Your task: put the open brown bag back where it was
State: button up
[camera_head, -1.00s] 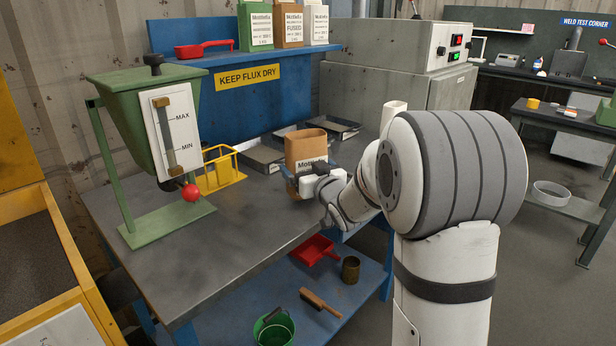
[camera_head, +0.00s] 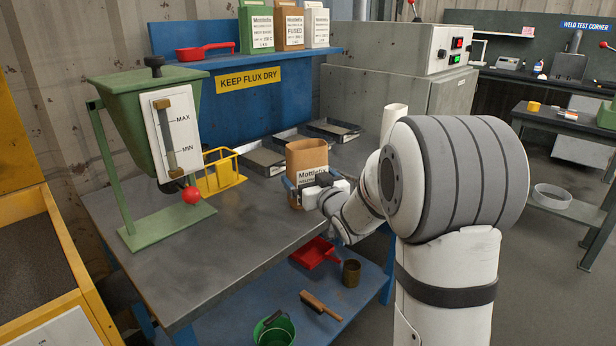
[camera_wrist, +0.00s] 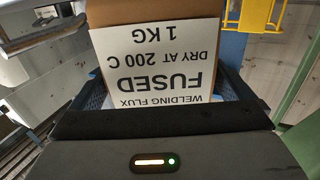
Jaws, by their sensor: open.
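The open brown bag (camera_head: 307,160) stands upright on the metal bench, near its right end. Its top is open and its white label faces my arm. My gripper (camera_head: 308,185) is at the bag's lower part, with blue fingers on either side of it. The jaws are open around the bag. In the wrist view the bag's label (camera_wrist: 158,65) shows upside down and reads "FUSED", between the fingers (camera_wrist: 165,92). I cannot tell whether either finger touches the bag.
A blue shelf (camera_head: 220,62) behind holds a red scoop (camera_head: 205,48) and green, brown and white bags. Dark trays (camera_head: 333,129) lie behind the bag. A yellow rack (camera_head: 222,172) and green hopper (camera_head: 150,110) stand left. The bench's front left (camera_head: 215,245) is clear.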

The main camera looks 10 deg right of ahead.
jog(key=s+d+f+m+g+h, duration=0.1)
jog(key=s+d+f+g+h, duration=0.2)
jog(key=s, duration=0.7)
jog(key=s+d+f+m+g+h, duration=0.1)
jog(key=s+f+m+g+h, duration=0.25)
jog(key=s, duration=0.65)
jog(key=s+a+f+n+g+y, duration=0.1)
jog(key=s+g, duration=0.3)
jog(key=s, duration=0.4)
jog(key=s+a+f+g+y, duration=0.1)
jog(key=s+a+f+g, duration=0.1)
jog(key=s+g, duration=0.3)
jog(key=s+a, duration=0.1)
jog(key=s, duration=0.2)
jog(key=shift+s+n, duration=0.35)
jog(key=shift+s, duration=0.05)
jog(key=shift+a+f, duration=0.1)
